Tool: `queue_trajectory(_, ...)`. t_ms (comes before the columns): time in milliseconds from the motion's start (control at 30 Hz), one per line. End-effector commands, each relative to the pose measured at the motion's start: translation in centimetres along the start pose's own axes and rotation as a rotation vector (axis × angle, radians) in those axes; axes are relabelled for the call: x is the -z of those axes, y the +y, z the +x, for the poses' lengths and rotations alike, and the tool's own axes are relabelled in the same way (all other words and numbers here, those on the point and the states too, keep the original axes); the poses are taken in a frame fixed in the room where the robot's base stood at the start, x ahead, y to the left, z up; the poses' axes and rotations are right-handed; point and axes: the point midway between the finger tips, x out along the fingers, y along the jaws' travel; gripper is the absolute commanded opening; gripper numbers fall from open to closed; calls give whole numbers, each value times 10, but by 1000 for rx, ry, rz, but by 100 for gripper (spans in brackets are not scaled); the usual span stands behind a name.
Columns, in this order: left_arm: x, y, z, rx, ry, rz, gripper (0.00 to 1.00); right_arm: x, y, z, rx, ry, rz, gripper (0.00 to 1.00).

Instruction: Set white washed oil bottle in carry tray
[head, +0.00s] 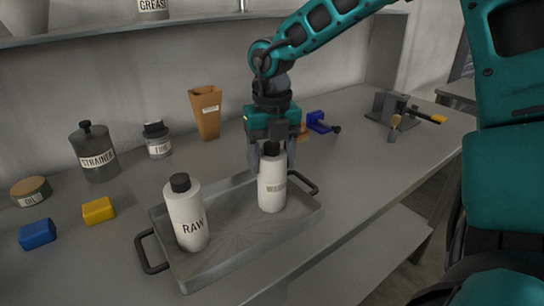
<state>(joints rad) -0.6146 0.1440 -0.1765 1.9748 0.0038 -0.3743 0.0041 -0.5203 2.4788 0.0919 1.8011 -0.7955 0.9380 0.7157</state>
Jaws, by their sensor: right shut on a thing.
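Whether the bottle's base touches the tray floor I cannot tell. The tray is grey metal with dark handles at its two ends. A white bottle labelled RAW (187,217) stands in the left part of the tray. My left gripper is not in view.
A strainer canister (95,155), a FINE jar (157,142) and a brown tapered container (206,113) stand behind the tray. Yellow (98,210) and blue (37,234) blocks and an oil tin (30,191) lie left. A vise (392,108) sits at the right. A shelf runs above.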

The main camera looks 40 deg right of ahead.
Motion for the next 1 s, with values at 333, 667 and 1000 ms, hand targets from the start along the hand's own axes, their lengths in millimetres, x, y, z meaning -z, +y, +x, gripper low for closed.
queue_trajectory(333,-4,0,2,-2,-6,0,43,0,0,2,0,0,0,83)
queue_trajectory(667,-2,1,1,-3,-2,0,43,0,0,1,1,0,0,89)
queue_trajectory(1000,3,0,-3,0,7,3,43,-1,0,-52,-1,-6,1,89)
